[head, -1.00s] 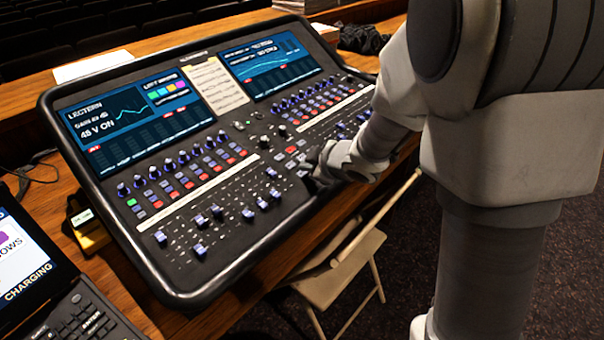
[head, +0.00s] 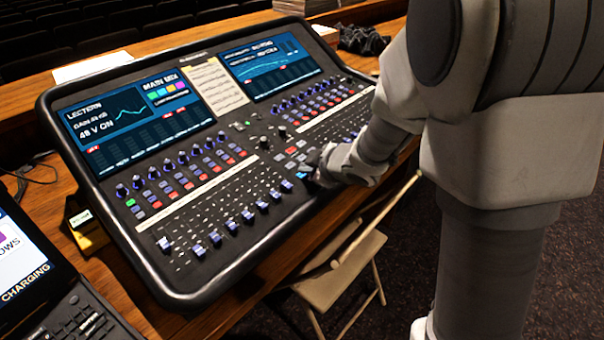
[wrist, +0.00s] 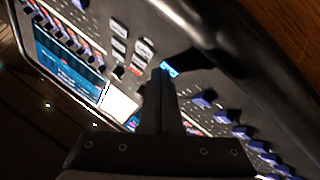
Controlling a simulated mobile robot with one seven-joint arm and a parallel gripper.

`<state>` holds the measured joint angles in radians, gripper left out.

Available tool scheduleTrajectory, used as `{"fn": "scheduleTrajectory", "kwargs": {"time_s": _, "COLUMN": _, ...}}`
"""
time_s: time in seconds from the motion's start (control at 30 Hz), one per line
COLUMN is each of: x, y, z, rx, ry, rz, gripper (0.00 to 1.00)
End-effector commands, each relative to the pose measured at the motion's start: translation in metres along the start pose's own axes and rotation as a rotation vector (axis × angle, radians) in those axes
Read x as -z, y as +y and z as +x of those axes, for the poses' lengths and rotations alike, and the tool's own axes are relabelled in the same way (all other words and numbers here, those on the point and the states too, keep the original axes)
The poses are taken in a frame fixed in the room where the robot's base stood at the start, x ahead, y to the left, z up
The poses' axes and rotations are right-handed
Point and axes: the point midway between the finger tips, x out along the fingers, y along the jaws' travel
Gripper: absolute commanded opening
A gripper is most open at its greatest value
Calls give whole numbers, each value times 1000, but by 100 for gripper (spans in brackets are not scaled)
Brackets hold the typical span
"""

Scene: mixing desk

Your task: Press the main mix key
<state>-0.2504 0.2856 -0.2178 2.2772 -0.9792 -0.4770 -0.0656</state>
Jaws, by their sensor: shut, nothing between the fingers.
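The mixing desk (head: 180,270) stands on a wooden table, and its left screen (head: 138,118) reads MAIN MIX. A small key lit blue (head: 302,175) shows right beside my gripper (head: 312,180) in the head view; its label is too small to read. The wrist view shows this lit key (wrist: 169,69) at the tips of my shut, empty gripper (wrist: 163,76). The fingers hide part of the desk around it, and I cannot tell whether they touch the key.
Other keys (wrist: 119,45) lie close to the fingers. A row of faders (head: 231,226) runs along the front. A laptop (head: 25,260) stands at the left, a folding chair (head: 345,265) in front, and papers (head: 92,66) lie behind.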

Motion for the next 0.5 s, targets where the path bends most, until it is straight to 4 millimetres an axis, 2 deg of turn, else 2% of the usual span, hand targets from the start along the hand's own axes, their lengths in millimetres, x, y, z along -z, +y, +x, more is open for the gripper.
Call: {"fn": "scheduleTrajectory", "kwargs": {"time_s": 0.5, "x": 5, "y": 5, "z": -7, "rx": 1, "ry": -1, "rz": 1, "gripper": 0}}
